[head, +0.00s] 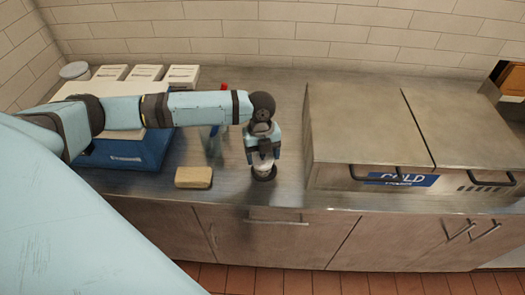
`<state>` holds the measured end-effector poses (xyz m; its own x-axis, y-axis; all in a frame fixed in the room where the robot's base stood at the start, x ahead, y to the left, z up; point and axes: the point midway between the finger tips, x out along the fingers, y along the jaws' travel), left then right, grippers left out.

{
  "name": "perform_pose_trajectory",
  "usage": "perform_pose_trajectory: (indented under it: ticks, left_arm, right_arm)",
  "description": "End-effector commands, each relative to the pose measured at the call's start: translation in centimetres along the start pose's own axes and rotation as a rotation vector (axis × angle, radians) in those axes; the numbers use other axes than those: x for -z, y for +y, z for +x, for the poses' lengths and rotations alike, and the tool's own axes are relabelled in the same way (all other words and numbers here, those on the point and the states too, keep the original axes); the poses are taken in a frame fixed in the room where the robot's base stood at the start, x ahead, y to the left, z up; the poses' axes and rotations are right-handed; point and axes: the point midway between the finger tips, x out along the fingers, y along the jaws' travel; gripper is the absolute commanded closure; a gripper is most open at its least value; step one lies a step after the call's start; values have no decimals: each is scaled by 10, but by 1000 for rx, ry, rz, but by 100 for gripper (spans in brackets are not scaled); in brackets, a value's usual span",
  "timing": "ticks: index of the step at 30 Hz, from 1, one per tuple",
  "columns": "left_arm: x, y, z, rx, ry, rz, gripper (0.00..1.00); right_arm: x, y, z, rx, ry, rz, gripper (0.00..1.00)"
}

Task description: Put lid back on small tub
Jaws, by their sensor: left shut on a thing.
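My left gripper (263,158) points down over the counter near its front edge. It is shut on a small pale piece (262,167), mostly hidden by the fingers. I cannot tell whether this piece is the lid or part of the small tub. A dark round shape (264,176) lies directly below the fingertips, at counter level. It is too small and covered to tell whether it is the tub, its rim or a shadow, or whether the pale piece touches it. My right gripper is not in view.
A tan block (194,178) lies left of the gripper. A steel cold unit (365,120) with handles stands right.

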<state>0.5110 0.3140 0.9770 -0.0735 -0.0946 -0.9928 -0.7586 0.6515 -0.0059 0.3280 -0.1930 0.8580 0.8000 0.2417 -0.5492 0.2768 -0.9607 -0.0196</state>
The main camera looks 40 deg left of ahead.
Motion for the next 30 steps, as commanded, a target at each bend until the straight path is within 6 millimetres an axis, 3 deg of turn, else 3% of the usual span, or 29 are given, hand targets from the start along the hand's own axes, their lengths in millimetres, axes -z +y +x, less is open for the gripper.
perform_pose_trajectory:
  ticks: [30]
  left_arm:
    - [1,0,1,-1,1,1,51]
  right_arm:
    - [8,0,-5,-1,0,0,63]
